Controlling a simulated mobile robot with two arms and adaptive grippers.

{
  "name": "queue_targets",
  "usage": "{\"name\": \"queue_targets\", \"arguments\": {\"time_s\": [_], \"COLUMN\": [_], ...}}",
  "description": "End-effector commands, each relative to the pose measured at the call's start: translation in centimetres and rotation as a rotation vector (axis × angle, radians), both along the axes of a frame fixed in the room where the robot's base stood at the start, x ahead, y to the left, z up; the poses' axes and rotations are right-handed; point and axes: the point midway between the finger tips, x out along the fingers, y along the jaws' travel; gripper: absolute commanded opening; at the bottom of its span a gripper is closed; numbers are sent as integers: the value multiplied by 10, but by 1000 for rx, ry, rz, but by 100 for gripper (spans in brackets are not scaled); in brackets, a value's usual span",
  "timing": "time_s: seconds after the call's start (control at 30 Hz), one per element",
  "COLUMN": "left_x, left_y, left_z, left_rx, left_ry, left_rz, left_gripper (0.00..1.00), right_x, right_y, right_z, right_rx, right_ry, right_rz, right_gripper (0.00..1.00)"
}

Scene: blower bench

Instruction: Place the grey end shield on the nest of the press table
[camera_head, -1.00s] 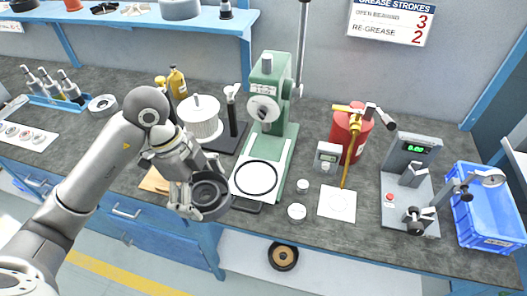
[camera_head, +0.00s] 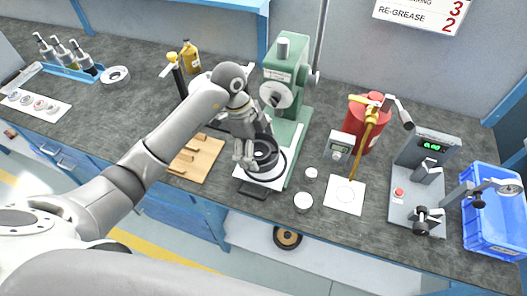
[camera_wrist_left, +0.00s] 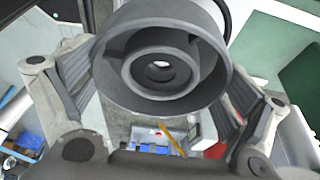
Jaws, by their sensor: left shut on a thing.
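The grey end shield (camera_head: 265,157) is a dark round cup with a stepped bore. In the left wrist view the end shield (camera_wrist_left: 160,65) fills the upper middle, between the two fingers. My left gripper (camera_head: 252,148) is shut on it. The shield is over the nest, a black ring (camera_head: 281,172) on the white plate of the green press (camera_head: 288,92). The shield and gripper hide part of the ring. I cannot tell whether the shield touches the nest. My right gripper is not in view.
A wooden block (camera_head: 200,160) lies left of the press plate. Small white lids (camera_head: 303,202), a white sheet (camera_head: 345,194) and a red grease can (camera_head: 366,125) are to the right. A grey gauge stand (camera_head: 420,185) and blue crate (camera_head: 493,225) stand farther right.

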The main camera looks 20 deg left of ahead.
Motion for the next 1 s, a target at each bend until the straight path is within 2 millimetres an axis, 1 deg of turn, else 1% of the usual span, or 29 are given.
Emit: {"name": "queue_targets", "arguments": {"time_s": [0.1,0.4,0.5,0.6,0.97,1.0], "left_x": [11,23,20,21,22,21], "left_y": [-6,-13,-12,-12,-11,-11], "left_z": [-12,-29,-44,-54,-60,-60], "left_rx": [-1,-1,0,-1,0,0], "left_ry": [-1,-2,2,-1,-4,-3], "left_rz": [0,0,1,1,0,1], "left_gripper": [60,60,60,60,60,99], "right_x": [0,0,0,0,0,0], "right_y": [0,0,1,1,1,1], "right_z": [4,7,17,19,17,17], "right_rx": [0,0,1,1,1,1], "right_ry": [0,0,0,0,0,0], "right_rz": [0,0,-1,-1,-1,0], "right_gripper": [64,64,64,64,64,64]}}
